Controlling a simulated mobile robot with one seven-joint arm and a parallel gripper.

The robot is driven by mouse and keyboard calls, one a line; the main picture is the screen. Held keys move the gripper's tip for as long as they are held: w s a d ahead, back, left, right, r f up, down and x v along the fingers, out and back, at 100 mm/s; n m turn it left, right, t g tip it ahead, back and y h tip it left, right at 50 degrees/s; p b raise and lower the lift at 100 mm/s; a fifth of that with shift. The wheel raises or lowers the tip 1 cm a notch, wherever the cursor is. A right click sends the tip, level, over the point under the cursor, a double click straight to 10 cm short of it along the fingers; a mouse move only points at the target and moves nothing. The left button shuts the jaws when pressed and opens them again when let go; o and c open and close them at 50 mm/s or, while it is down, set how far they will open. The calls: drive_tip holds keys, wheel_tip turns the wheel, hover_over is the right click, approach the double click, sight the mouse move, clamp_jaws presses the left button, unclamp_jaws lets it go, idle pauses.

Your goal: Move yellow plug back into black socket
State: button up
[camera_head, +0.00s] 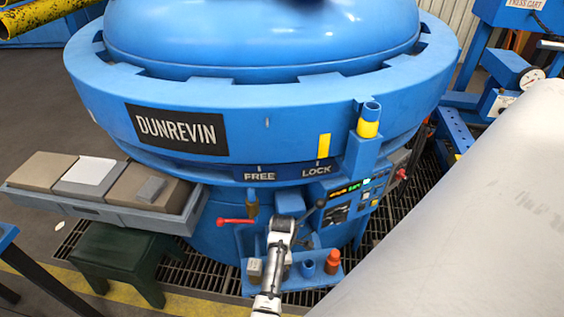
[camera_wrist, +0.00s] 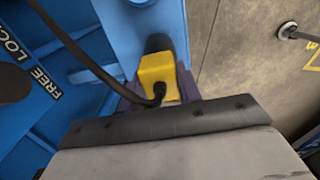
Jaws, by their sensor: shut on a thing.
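The yellow plug (camera_wrist: 158,72) is in the wrist view, with a black cable (camera_wrist: 75,50) running from its near face up to the left. My gripper (camera_wrist: 157,92) is shut on the plug, with dark purple fingers at its two sides. A dark rounded part that looks like the black socket (camera_wrist: 158,43) shows just beyond the plug, against a blue surface. I cannot tell whether plug and socket touch or are joined. In the head view my arm reaches up to the furnace front below the FREE/LOCK label (camera_head: 288,172); the plug and socket cannot be made out there.
The blue furnace (camera_head: 300,120) fills the middle. A red-handled lever (camera_head: 236,221) is left of my arm, and a lit control panel (camera_head: 350,200) is right of it. A small blue shelf (camera_head: 310,284) holds an orange-red bottle (camera_head: 332,262). A green stool (camera_head: 125,258) stands at left.

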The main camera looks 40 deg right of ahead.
drive_tip(key=shift+f+b, duration=0.35)
drive_tip(key=shift+f, duration=0.3)
drive_tip(key=o, duration=0.7)
drive_tip(key=shift+r, duration=0.1)
wheel_tip(320, 180, up, 6)
drive_tip(key=p, duration=0.5)
drive_tip(key=shift+p, duration=0.4)
drive_tip(key=shift+r, duration=2.5)
